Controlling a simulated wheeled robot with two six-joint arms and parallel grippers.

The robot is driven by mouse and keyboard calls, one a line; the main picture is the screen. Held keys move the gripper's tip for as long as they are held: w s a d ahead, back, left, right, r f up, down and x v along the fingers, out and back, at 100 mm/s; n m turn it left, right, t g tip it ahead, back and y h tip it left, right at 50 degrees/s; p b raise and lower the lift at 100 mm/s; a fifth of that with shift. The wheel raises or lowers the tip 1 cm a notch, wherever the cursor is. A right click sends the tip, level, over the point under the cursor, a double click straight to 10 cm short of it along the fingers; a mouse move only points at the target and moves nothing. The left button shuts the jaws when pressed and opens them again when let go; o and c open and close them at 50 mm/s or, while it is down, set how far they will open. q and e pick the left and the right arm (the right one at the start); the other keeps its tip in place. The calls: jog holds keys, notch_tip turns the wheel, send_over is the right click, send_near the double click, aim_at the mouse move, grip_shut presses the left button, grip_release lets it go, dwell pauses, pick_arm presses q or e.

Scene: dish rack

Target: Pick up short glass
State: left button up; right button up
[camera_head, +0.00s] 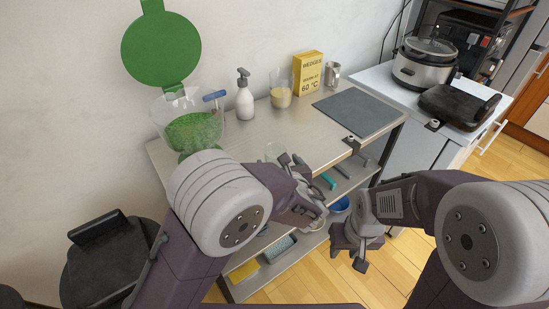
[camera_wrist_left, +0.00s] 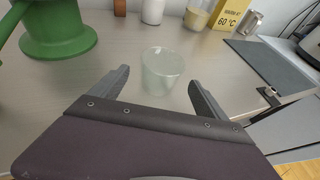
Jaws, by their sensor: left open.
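A short, pale translucent glass (camera_wrist_left: 160,72) stands upright on the steel table, ahead of my left gripper (camera_wrist_left: 158,84) in the left wrist view. The two fingers are spread apart, one on each side of the glass's near part, with nothing held. In the head view the glass (camera_head: 273,151) is partly hidden behind my left arm and gripper (camera_head: 291,160) at the table's front edge. My right gripper (camera_head: 348,257) hangs low in front of the shelf, its fingers apart and empty.
A green dispenser with a clear bowl (camera_head: 188,122) is at the table's left. Behind are a white pump bottle (camera_head: 245,101), a glass with yellowish contents (camera_head: 281,92), a yellow box (camera_head: 307,72) and a metal cup (camera_head: 332,74). A grey mat (camera_head: 357,111) lies right.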

aim_at(273, 154)
pick_arm(q)
jog(key=shift+w+f, duration=0.2)
jog(key=shift+w, duration=0.1)
jog(key=x, duration=0.5)
jog(key=shift+s+a+f, duration=0.1)
jog(key=shift+s, duration=0.15)
jog(key=shift+c, duration=0.6)
jog(key=c, duration=1.6)
